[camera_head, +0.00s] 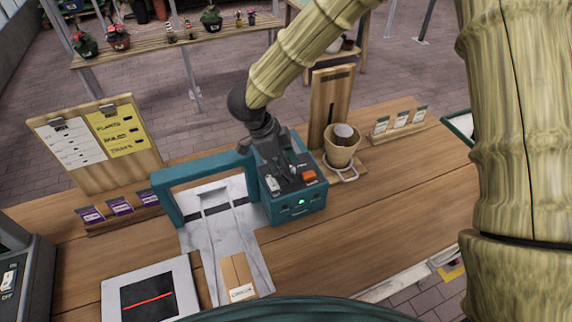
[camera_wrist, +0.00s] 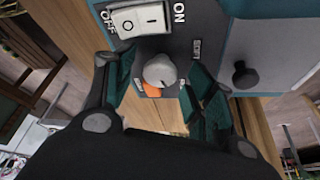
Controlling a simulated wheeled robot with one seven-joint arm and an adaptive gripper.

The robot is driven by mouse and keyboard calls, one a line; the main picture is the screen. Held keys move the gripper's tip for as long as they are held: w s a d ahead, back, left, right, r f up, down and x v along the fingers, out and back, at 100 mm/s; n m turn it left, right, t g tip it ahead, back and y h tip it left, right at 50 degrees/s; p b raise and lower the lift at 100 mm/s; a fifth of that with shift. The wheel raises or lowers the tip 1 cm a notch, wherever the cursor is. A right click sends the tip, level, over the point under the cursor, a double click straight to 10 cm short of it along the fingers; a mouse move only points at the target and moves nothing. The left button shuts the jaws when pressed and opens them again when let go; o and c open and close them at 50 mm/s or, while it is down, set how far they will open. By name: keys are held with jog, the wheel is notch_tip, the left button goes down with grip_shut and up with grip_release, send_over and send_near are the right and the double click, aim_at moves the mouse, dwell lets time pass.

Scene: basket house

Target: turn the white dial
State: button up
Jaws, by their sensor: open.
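The white dial (camera_wrist: 160,71) shows in the wrist view as a round pale knob on the dark top face of a teal control box. In the head view the dial is hidden by my gripper. The teal box (camera_head: 298,207) stands on the wooden counter, with a green light on its front. My gripper (camera_wrist: 156,88) is open, with one finger on each side of the dial. I cannot tell whether either finger touches it. In the head view my gripper (camera_head: 286,172) points down over the box's top.
A white ON/OFF rocker switch (camera_wrist: 139,18) and a black knob (camera_wrist: 244,75) are near the dial. A teal arch (camera_head: 168,198) adjoins the box at left; a pot (camera_head: 342,150) stands at right.

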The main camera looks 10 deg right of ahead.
jog(key=shift+w+f, duration=0.1)
jog(key=shift+w, duration=0.1)
jog(key=shift+c, duration=1)
jog(key=shift+s+r, duration=0.15)
jog(key=shift+r, duration=0.05)
jog(key=c, duration=0.8)
jog(key=shift+r+n+p, duration=0.1)
jog(key=shift+n+p, duration=0.2)
jog(key=shift+p, duration=0.1)
jog(key=shift+s+r+n+t+p, duration=0.1)
jog(key=shift+n+t+p, duration=0.4)
jog(key=shift+n+p, duration=0.4)
jog(key=n+t+p, duration=0.1)
jog(key=n, duration=0.2)
jog(key=shift+n+p, duration=0.35)
jog(key=shift+n, duration=0.05)
jog(key=n+t, duration=0.1)
jog(key=n, duration=0.3)
jog(key=shift+s+d+t+y, duration=0.1)
jog(key=shift+s+t+y, duration=0.05)
jog(key=shift+t+y, duration=0.2)
jog(key=shift+d+n+t+y, duration=0.1)
jog(key=shift+n+t+y, duration=0.4)
jog(key=shift+n, duration=1.3)
